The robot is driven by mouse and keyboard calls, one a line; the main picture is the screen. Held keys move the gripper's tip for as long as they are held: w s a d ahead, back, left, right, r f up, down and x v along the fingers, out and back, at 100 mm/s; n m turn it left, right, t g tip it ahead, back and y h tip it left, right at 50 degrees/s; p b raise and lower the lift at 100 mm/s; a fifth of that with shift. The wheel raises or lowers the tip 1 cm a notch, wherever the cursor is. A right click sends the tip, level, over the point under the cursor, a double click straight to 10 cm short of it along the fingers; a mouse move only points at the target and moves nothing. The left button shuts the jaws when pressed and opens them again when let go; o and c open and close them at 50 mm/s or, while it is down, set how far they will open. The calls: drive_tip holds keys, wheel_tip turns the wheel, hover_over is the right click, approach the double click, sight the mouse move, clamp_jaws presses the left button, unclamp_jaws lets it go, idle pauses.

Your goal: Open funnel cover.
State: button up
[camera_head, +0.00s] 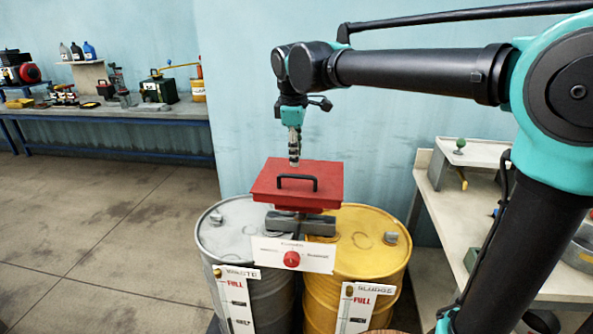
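The funnel cover (268,185) is a red square lid with a black handle (297,183) on its near half. It lies flat and closed over the funnel, whose inside is hidden. The funnel sits on a dark base above the grey drum (232,240) and the yellow drum (372,245). My gripper (294,162) points down just above the far half of the cover, behind the handle. It is seen narrow and small, so I cannot tell whether its fingers are open or shut, or whether they touch the cover.
A white panel with a red knob (291,259) is on the front of the funnel base. A workbench (100,114) with tools and bottles stands at the back left. A pale table (470,215) stands at the right, partly behind my arm. The floor at the left is clear.

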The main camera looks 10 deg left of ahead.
sight(297, 176)
drive_tip(key=f, duration=0.3)
drive_tip(key=w+f, duration=0.1)
drive_tip(key=f, duration=0.2)
drive_tip(key=shift+w+f, duration=0.15)
drive_tip(key=shift+f, duration=0.05)
clamp_jaws()
